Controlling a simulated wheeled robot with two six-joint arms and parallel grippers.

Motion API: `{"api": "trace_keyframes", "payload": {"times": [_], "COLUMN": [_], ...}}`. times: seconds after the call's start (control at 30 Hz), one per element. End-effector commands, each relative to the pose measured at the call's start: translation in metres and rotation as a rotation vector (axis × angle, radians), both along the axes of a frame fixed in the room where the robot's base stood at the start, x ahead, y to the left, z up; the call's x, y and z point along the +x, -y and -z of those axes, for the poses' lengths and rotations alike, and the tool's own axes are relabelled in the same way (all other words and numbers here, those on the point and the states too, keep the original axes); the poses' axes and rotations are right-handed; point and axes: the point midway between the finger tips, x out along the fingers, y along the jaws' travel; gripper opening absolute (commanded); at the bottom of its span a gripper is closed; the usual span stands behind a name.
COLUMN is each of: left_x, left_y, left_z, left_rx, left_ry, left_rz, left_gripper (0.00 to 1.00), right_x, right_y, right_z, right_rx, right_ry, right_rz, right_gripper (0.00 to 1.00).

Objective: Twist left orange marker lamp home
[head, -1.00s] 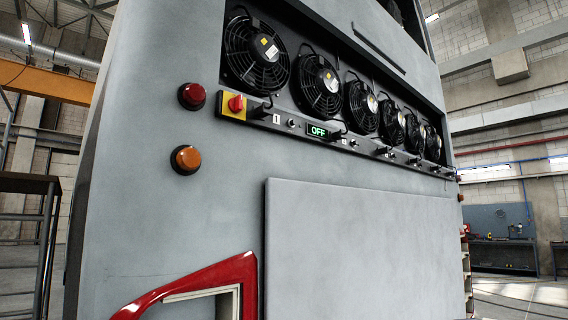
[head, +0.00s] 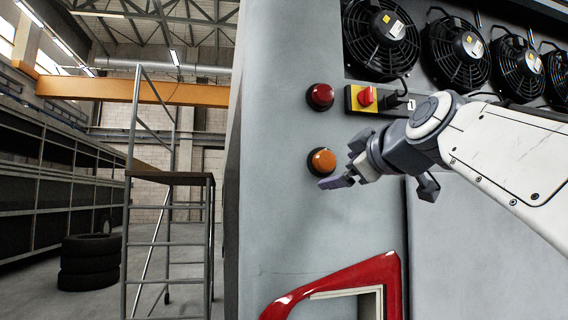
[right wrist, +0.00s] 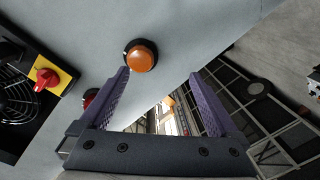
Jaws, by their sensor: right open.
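The orange marker lamp (head: 322,161) is a round dome in a dark ring on the grey coach panel, below a red lamp (head: 320,96). My right gripper (head: 342,168) is just to the right of the orange lamp in the head view, in front of the panel. In the right wrist view its two purple fingers (right wrist: 160,90) are spread with nothing between them. The orange lamp (right wrist: 141,55) is beyond the fingertips there, nearer the left finger. Whether a finger touches the panel, I cannot tell. My left gripper is out of view.
A red knob on a yellow plate (head: 366,97) and several fans (head: 381,32) are to the upper right. A red-framed opening (head: 345,285) is below. A metal stair stand (head: 168,179) and stacked tyres (head: 90,262) are at the left.

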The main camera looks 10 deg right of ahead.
Motion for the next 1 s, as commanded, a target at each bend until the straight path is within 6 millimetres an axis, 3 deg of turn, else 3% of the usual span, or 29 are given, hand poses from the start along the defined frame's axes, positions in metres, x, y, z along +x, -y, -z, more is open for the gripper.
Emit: {"api": "trace_keyframes", "payload": {"times": [0.03,0.1,0.2,0.7,1.0], "left_x": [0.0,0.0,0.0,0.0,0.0], "left_y": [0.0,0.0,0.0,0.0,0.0], "left_z": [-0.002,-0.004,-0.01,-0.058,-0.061], "left_rx": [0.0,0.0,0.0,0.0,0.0], "left_ry": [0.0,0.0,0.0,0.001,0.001], "left_rz": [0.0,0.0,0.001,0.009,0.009], "left_gripper": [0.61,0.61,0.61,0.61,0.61], "right_x": [-0.004,-0.006,0.001,0.084,0.095], "right_y": [0.008,0.012,0.014,0.01,0.01], "right_z": [-0.015,-0.027,-0.032,-0.032,-0.028], "right_rx": [-0.024,-0.046,-0.055,-0.054,-0.055], "right_ry": [0.032,0.058,0.067,0.063,0.066], "right_rz": [0.02,0.031,0.035,0.035,0.036], "right_gripper": [0.97,0.97,0.97,0.97,0.97]}}
